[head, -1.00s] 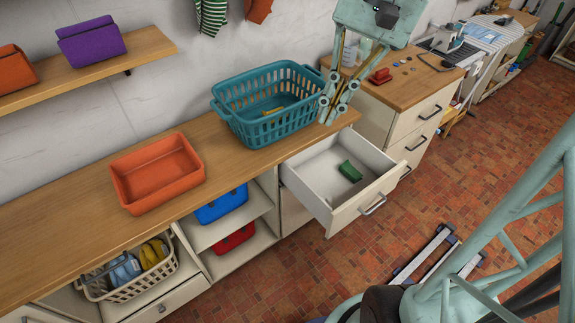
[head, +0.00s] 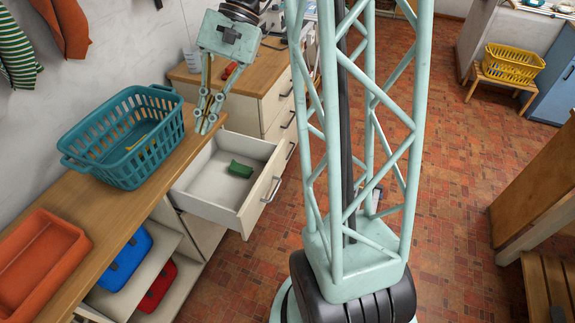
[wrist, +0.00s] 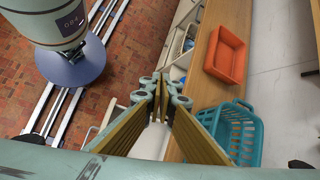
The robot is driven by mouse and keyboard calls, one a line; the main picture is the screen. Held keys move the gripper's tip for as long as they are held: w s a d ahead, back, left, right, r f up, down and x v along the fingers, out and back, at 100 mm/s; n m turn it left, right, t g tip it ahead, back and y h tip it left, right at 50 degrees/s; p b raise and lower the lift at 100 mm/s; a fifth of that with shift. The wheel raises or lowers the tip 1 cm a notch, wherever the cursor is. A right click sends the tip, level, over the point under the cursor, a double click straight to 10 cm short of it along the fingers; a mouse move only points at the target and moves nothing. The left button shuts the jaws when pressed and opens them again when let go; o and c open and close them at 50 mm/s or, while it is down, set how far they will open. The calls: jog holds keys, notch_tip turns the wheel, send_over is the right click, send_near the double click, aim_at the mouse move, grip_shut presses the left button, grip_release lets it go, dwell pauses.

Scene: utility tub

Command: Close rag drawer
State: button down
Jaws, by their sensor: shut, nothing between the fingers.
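The open drawer (head: 206,208) juts out from the counter front, with pale walls and a dark bar handle (head: 272,189) on its front panel. A green folded item (head: 240,169), perhaps a rag, lies inside it. My gripper (head: 205,130) is shut and empty. It points down near the counter's edge, behind the drawer and to the right of the teal basket (head: 122,140). In the wrist view, my gripper's fingers (wrist: 163,100) cover part of the pale drawer. I cannot tell whether the fingertips touch the counter.
An orange tray (head: 40,265) stands on the counter left of the basket. Blue (head: 125,258) and red bins sit on open shelves below. A wooden-topped cabinet (head: 255,85) stands beyond the drawer.

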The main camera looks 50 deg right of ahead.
jog(key=w+d+f+m+t+y, duration=0.2)
jog(key=d+f+m+t+y, duration=0.5)
jog(key=d+f, duration=1.45)
jog(key=s+d+f+m+t+h+b, duration=0.1)
jog(key=s+d+f+m+t+h, duration=0.4)
jog(key=d+f+m, duration=0.45)
jog(key=m+t+h, duration=0.5)
send_near(280, 162)
jog(key=v, duration=0.7)
jog(key=shift+d+f+b, duration=0.2)
jog(key=shift+f+b, duration=0.1)
jog(key=shift+f, duration=0.2)
jog(key=shift+w, duration=0.15)
jog(key=shift+r+b+x, duration=0.15)
jog(key=shift+b+x, duration=0.1)
jog(key=shift+x, duration=3.05)
jog(key=shift+r+b+x, duration=0.1)
jog(key=shift+b+x, duration=0.1)
jog(key=shift+x, duration=3.1)
jog(key=shift+w+a, duration=0.15)
jog(key=shift+w, duration=0.1)
